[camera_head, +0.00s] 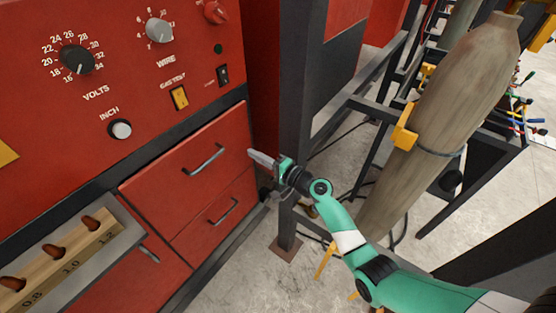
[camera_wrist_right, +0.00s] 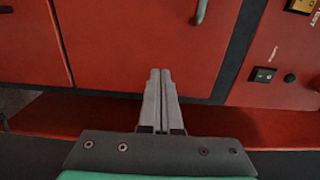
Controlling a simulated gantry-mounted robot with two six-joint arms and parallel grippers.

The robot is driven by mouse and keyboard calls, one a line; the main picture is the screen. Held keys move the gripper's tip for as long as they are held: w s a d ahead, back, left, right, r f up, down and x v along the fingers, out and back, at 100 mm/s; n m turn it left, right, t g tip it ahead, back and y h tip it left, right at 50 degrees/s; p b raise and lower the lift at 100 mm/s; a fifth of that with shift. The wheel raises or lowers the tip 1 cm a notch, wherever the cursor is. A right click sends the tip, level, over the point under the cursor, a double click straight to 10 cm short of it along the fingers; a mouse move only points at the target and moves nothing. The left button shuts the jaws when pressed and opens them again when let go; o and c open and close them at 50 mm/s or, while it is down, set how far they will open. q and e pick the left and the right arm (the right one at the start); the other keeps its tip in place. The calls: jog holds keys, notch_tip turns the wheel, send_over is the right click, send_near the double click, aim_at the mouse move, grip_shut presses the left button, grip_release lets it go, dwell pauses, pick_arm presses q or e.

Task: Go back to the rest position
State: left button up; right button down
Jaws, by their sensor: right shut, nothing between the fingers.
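My right gripper (camera_head: 262,158) is at the end of the teal arm, near the right edge of the upper red drawer (camera_head: 180,165). Its fingers are shut against each other with nothing between them, as the right wrist view also shows (camera_wrist_right: 160,75). The gripper is apart from the drawer handle (camera_head: 205,159). The upper drawer and the lower drawer (camera_head: 217,219) look closed. My left gripper is not in view.
The red welder panel (camera_head: 110,60) with knobs and switches rises above the drawers. A wooden holder (camera_head: 70,250) with holes sits in a grey tray at lower left. A dark post (camera_head: 298,100) stands close right of the gripper, and a gas cylinder (camera_head: 430,120) farther right.

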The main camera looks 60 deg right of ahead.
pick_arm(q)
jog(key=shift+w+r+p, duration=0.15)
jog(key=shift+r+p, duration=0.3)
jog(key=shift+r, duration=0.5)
pick_arm(e)
jog(key=s, duration=0.7)
jog(key=shift+s+a+r, duration=0.15)
jog(key=shift+s+r, duration=0.05)
